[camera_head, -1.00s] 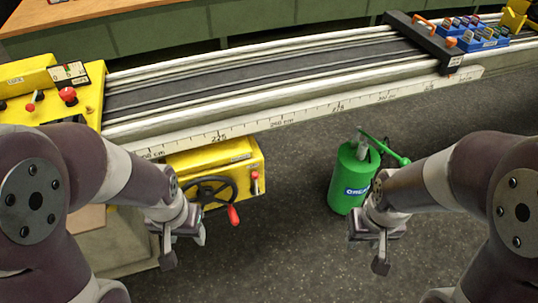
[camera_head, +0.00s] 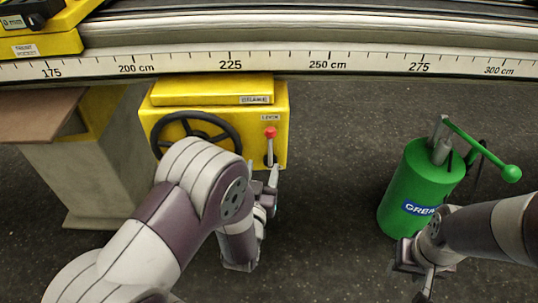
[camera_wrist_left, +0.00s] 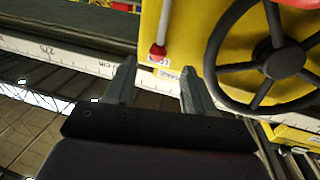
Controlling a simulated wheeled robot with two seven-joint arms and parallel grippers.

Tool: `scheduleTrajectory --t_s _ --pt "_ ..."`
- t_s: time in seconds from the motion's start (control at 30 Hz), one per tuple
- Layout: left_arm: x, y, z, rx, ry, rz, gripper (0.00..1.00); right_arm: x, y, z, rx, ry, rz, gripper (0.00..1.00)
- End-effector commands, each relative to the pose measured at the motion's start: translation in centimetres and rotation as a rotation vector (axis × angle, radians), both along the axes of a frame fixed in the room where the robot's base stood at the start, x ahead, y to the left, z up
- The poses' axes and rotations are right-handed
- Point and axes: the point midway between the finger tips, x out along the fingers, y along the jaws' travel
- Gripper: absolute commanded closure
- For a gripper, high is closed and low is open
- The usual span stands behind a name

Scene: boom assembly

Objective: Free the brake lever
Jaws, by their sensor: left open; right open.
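The lever stands upright, knob up. In the left wrist view the lever (camera_wrist_left: 164,25) appears upside down, its red knob just beyond the space between my fingertips. My left gripper (camera_head: 264,184) is open and empty, just in front of and below the lever; it also shows in the left wrist view (camera_wrist_left: 158,78). I see no contact. My right gripper (camera_head: 424,275) is open and empty near the green canister, away from the box.
A black handwheel (camera_head: 197,138) is on the box, left of the lever; its rim is close to my left gripper. A white scale rail (camera_head: 310,62) runs above. A green grease canister (camera_head: 412,180) stands at right. Floor between is clear.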

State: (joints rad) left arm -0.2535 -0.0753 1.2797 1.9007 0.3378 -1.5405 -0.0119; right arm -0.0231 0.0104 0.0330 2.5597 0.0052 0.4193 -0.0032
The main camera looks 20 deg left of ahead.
Motion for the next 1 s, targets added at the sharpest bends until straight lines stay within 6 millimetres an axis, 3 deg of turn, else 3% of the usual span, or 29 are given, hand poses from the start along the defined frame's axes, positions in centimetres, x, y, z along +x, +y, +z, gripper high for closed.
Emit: scheduleTrajectory --t_s 0.2,0.33,0.5,0.73,0.77,0.9,0.93,1.0 --pt "5.6 0.6 -0.4 -0.001 -0.001 0.003 0.46 0.0 0.0 -2.2 0.0 0.001 0.0 0.57" --pt "8.1 0.7 -0.3 0.0 0.001 0.001 0.46 0.0 0.0 -2.9 0.0 0.001 0.0 0.57" --pt "9.5 0.8 -0.1 0.0 0.003 0.0 0.46 0.0 0.0 -3.1 0.0 0.001 0.0 0.57" --pt "9.6 0.8 0.0 0.0 0.004 0.0 0.46 0.0 0.0 -3.1 0.0 0.001 0.0 0.57" --pt "9.6 0.8 0.0 0.0 0.004 0.0 0.49 0.0 0.0 -3.1 0.0 0.001 0.0 0.57" --pt "9.6 0.8 0.0 0.0 0.004 0.0 0.95 0.0 0.0 -3.1 0.0 0.001 0.0 0.57" --pt "9.6 0.8 0.0 0.0 0.004 0.0 1.0 0.0 0.0 -3.1 0.0 0.001 0.0 0.57" --pt "9.6 0.8 0.0 0.0 0.004 0.0 1.0 0.0 0.0 -3.1 0.0 0.001 0.0 0.57"
